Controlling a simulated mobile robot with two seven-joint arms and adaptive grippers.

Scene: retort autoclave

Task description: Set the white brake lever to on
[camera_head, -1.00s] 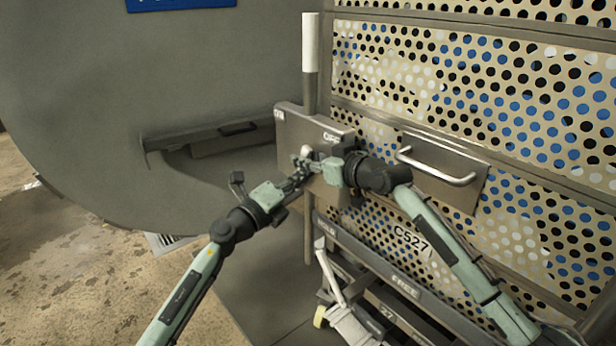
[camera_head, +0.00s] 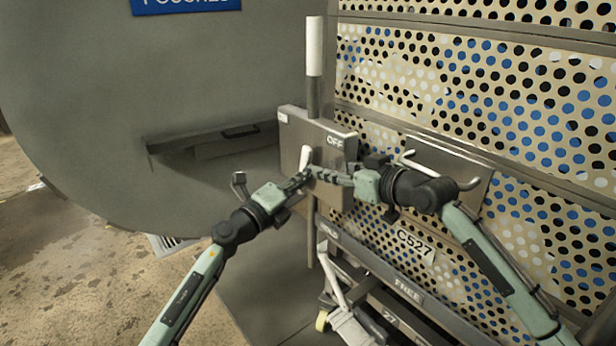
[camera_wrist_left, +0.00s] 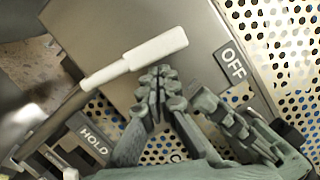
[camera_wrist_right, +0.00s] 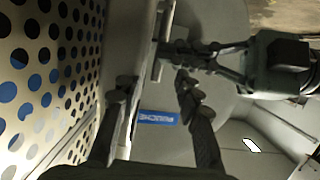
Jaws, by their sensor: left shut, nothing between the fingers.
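The white lever (camera_head: 305,158) stands on the front of a grey box (camera_head: 292,130) marked OFF at its upper right; the label at upper left is too small to read. In the left wrist view the lever's long white grip (camera_wrist_left: 150,52) crosses the box face, clear of the OFF label (camera_wrist_left: 233,64). My left gripper (camera_head: 304,178) is shut and empty just beside the lever; its fingertips (camera_wrist_left: 158,84) show close to the grip, and contact is unclear. My right gripper (camera_head: 318,174) comes from the right across the box; its fingers (camera_wrist_right: 153,92) are apart and empty.
A tall pole with a white top (camera_head: 314,48) stands behind the box. A perforated panel with a bar handle (camera_head: 440,170) is at right. Below is a cart with HOLD and FREE labels (camera_head: 408,287) and another white lever (camera_head: 334,275). A large grey door (camera_head: 90,90) fills the left.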

